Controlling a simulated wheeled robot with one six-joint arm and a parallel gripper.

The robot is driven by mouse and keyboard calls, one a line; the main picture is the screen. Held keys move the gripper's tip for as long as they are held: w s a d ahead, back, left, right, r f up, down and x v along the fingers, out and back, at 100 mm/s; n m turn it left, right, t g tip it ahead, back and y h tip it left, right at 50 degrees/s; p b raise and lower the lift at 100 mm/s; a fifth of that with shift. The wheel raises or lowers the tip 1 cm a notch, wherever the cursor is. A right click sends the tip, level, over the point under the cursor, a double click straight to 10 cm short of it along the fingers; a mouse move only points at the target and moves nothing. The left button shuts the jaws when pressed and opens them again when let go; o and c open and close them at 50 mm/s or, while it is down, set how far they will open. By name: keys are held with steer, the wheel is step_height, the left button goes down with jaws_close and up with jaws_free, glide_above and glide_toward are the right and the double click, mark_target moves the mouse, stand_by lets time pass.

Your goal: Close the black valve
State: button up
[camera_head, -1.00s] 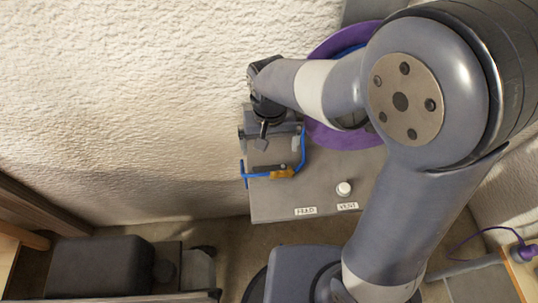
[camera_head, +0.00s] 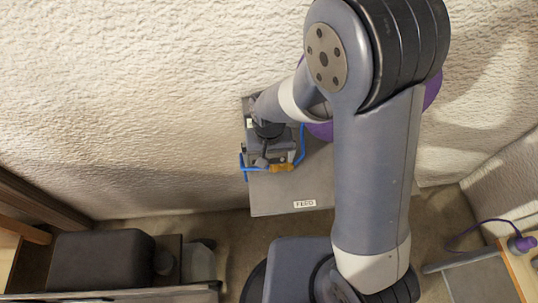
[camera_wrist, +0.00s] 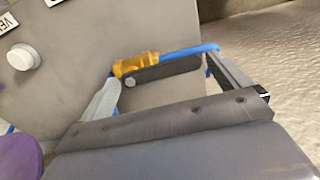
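The black valve's lever (camera_wrist: 165,71) shows in the wrist view. It runs from a round pivot on the brass-coloured valve body (camera_wrist: 136,63) nearly along the blue pipe (camera_wrist: 190,50). In the head view the brass body (camera_head: 282,168) sits on the blue pipe near the grey panel's left side, and the lever is hidden. My gripper (camera_wrist: 162,69) is open, with its fingers spread wide. In the wrist view the lever lies across the gap between the fingertips, the left tip near the pivot and the right near the lever's free end. I cannot tell whether either touches.
The grey panel (camera_head: 275,196) carries a FEED label (camera_head: 305,203). A white knob (camera_wrist: 23,57) and a VENT label (camera_wrist: 7,24) lie left in the wrist view. A purple round thing (camera_head: 322,130) is partly behind my arm. A rough pale wall (camera_head: 130,100) is at left.

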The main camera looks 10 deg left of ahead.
steer(key=c, duration=1.1)
steer(key=shift+o, duration=0.2)
steer(key=shift+s+n, duration=0.1)
steer(key=shift+n, duration=0.2)
steer(key=n, duration=0.1)
steer(key=n+b, duration=0.1)
steer(key=n, duration=0.1)
steer(key=s+n, duration=0.1)
steer(key=shift+s+d+b, duration=0.1)
steer(key=shift+d+b, duration=0.25)
steer(key=shift+b, duration=0.05)
steer(key=n, duration=0.3)
steer(key=s+d+n+b, duration=0.1)
steer(key=shift+n, duration=0.4)
steer(key=n, duration=0.1)
steer(key=d+n, duration=0.1)
steer(key=n, duration=0.2)
steer(key=shift+s+d+n+b, duration=0.15)
steer(key=shift+d+n+b, duration=0.15)
steer(key=shift+b, duration=0.1)
steer(key=shift+d+n, duration=0.3)
steer(key=shift+n, duration=0.7)
steer(key=shift+d+n, duration=0.3)
steer(key=shift+n, duration=0.7)
